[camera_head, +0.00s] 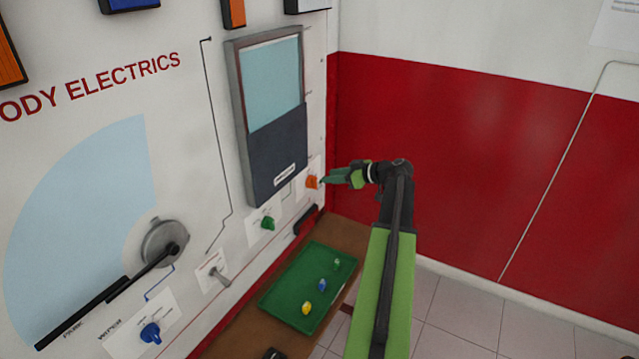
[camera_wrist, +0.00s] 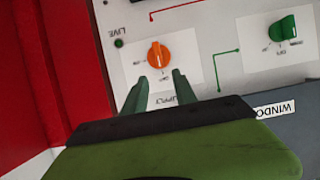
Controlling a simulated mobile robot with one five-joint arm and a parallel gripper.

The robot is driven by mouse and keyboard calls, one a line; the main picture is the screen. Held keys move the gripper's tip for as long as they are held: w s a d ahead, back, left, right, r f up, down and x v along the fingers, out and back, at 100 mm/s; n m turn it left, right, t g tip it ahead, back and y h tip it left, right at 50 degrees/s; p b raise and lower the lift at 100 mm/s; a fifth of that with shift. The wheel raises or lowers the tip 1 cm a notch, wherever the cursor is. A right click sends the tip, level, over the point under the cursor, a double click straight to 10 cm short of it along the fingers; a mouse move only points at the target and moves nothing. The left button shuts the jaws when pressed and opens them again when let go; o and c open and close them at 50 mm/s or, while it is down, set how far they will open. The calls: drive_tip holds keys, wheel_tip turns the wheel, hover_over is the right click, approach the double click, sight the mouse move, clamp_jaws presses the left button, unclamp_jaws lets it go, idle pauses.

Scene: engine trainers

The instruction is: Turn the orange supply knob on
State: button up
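The orange supply knob (camera_head: 312,182) sits on a white plate at the lower right of the body electrics panel, beside the window unit. In the wrist view the knob (camera_wrist: 159,55) shows just beyond and between my fingertips, with a small gap. Its pointer ridge is close to upright in that view. My gripper (camera_head: 324,181) reaches the knob from the right in the head view. In the wrist view my gripper (camera_wrist: 160,82) has its two green fingers apart with nothing between them. The small labels around the knob are too blurred to read surely.
A green knob (camera_head: 268,223) is on the panel left of the supply knob. A blue knob (camera_head: 150,333) and a grey lever (camera_head: 221,278) are further left. A green tray (camera_head: 271,294) with small coloured pieces lies below. A red wall (camera_head: 460,150) stands to the right.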

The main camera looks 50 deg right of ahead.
sight(313, 183)
drive_tip(key=b+x, duration=0.1)
drive_tip(key=x, duration=0.5)
drive_tip(key=shift+r, duration=0.1)
drive_tip(key=shift+c, duration=0.2)
clamp_jaws()
